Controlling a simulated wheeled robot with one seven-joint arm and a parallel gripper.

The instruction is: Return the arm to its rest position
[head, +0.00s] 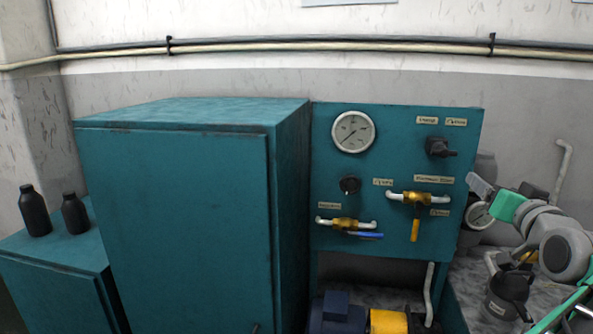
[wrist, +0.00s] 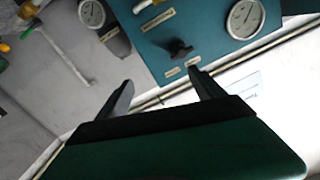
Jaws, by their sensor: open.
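My arm (head: 562,252) shows at the right edge of the head view, with grey joints and green parts. My gripper (head: 482,186) is at its end, to the right of the teal control panel (head: 400,225). In the wrist view my gripper (wrist: 162,78) has its two dark fingers spread apart, with nothing between them. The wrist view is turned over, and shows the panel (wrist: 205,45) with its black knob (wrist: 178,48) and gauge (wrist: 245,18) beyond the fingers.
The panel carries a round gauge (head: 353,131), a yellow-handled valve (head: 415,229) and a blue-handled valve (head: 363,235). A large teal cabinet (head: 180,220) stands left of it. Two dark bottles (head: 34,212) stand further left. Pipes and a dark canister (head: 505,296) are close below my arm.

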